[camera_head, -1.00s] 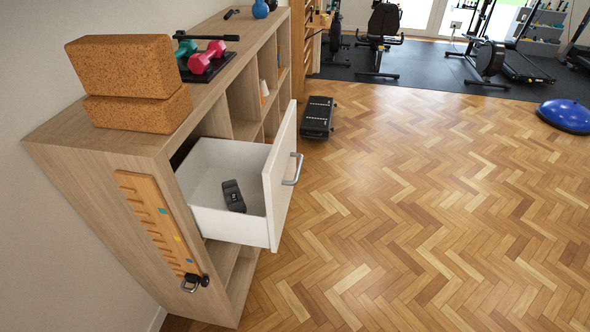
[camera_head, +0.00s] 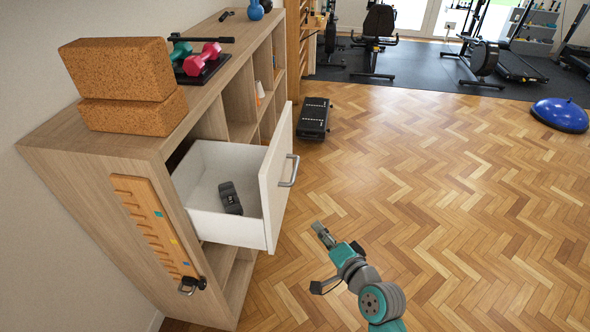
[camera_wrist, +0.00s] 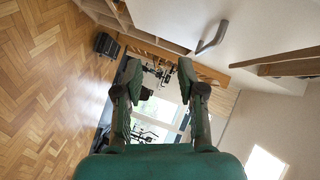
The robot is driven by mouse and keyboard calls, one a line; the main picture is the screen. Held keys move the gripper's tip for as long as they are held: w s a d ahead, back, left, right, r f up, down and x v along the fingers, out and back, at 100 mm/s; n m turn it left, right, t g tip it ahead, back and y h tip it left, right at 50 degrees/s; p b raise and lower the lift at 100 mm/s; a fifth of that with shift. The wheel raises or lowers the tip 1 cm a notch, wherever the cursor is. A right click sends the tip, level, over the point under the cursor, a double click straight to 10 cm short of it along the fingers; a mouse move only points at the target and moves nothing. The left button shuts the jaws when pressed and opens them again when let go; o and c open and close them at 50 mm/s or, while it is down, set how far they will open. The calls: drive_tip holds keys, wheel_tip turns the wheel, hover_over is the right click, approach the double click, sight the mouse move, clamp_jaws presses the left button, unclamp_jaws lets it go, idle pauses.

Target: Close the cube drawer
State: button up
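The white cube drawer (camera_head: 232,222) stands pulled out of the wooden cube shelf (camera_head: 160,150) in the head view. A dark grey dumbbell-like object (camera_head: 230,198) lies inside it. The drawer's front panel (camera_head: 277,190) faces right and bears a grey bar handle (camera_head: 289,171). The handle also shows at the top of the wrist view (camera_wrist: 212,38). My gripper (camera_head: 319,229) is to the right of the drawer front, apart from it. In the wrist view its two fingers (camera_wrist: 160,75) are spread with nothing between them.
Cork blocks (camera_head: 125,85) and dumbbells on a rack (camera_head: 200,60) sit on the shelf top. A black step platform (camera_head: 313,118) lies on the floor beyond the drawer. A blue balance dome (camera_head: 560,114) is far right. The parquet (camera_head: 430,200) between is clear.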

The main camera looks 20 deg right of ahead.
drive_tip(key=m+y, duration=0.1)
drive_tip(key=y, duration=0.1)
approach(295, 167)
drive_tip(key=shift+t, duration=0.3)
drive_tip(key=x, duration=0.3)
drive_tip(key=f+x, duration=0.1)
drive_tip(key=x, duration=0.6)
drive_tip(key=shift+s+f, duration=0.1)
drive_tip(key=shift+f, duration=0.05)
clamp_jaws()
